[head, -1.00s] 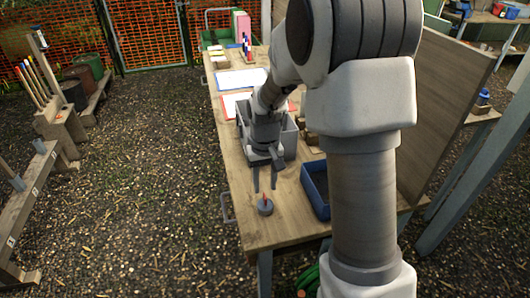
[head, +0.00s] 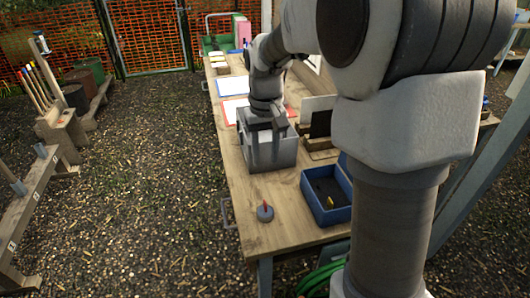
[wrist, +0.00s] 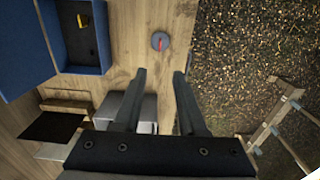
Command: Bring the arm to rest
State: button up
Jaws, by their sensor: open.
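My gripper (head: 264,128) is over the grey box (head: 268,152) on the wooden table (head: 272,238) in the head view. The wrist view shows its two dark fingers (wrist: 160,74) apart, with nothing between them. Part of the grey box (wrist: 147,110) shows behind the fingers there. My arm reaches out from the right side of the head view and hides part of the table.
A small grey disc with a red upright piece (head: 265,212) stands near the table's front edge. A blue bin (head: 326,217) holding a yellow item is to its right. Dark and light panels (head: 320,122) stand beside the grey box. Framed sheets lie farther back.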

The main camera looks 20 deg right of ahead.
jog(key=s+r+t, duration=0.2)
jog(key=s+r, duration=0.2)
jog(key=s, duration=0.6)
jog(key=s+r+t, duration=0.3)
jog(key=s+r, duration=0.1)
jog(key=s, duration=0.6)
jog(key=shift+s+t, duration=0.25)
jog(key=shift+t, duration=0.05)
jog(key=shift+d+r, duration=0.1)
jog(key=shift+r, duration=0.05)
